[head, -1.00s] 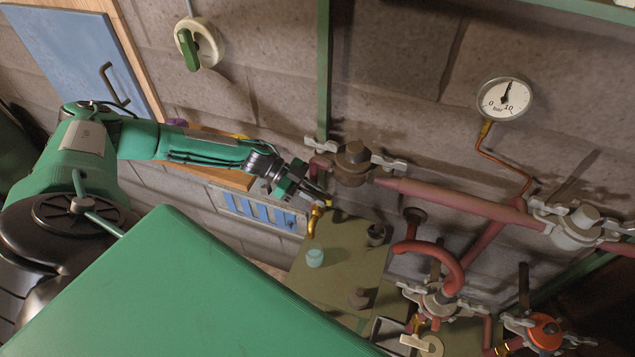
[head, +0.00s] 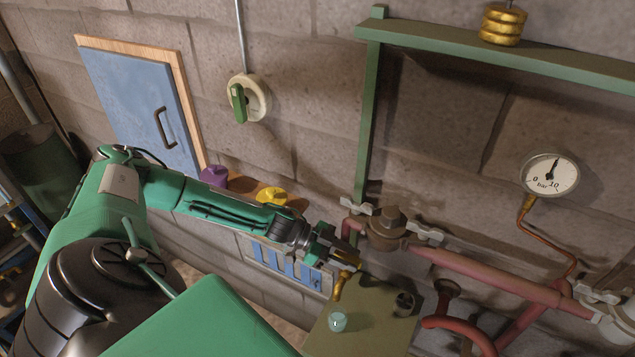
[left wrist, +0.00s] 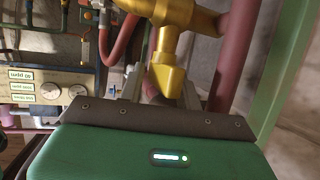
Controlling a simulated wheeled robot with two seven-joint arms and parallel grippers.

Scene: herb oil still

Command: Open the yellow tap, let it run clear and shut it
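The yellow tap (head: 341,284) is on the pipework in the middle of the head view, its brass spout pointing down. My left gripper (head: 343,258) is at the tap's top and hides part of it. In the left wrist view the tap's yellow body (left wrist: 168,78) fills the upper middle, with its lower yellow part between my two fingers (left wrist: 160,90). The fingers stand apart, with a gap on the left side. Contact on the right side is unclear. A pale glass (head: 337,320) stands below the spout. I cannot make out any flow. My right gripper is not in view.
A dark valve (head: 388,230) and red pipe (head: 490,275) lie just right of my gripper. A gauge (head: 549,175) hangs on the wall. Purple (head: 213,178) and yellow (head: 271,196) objects sit on a wooden ledge behind my arm. A green post (head: 369,120) rises nearby.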

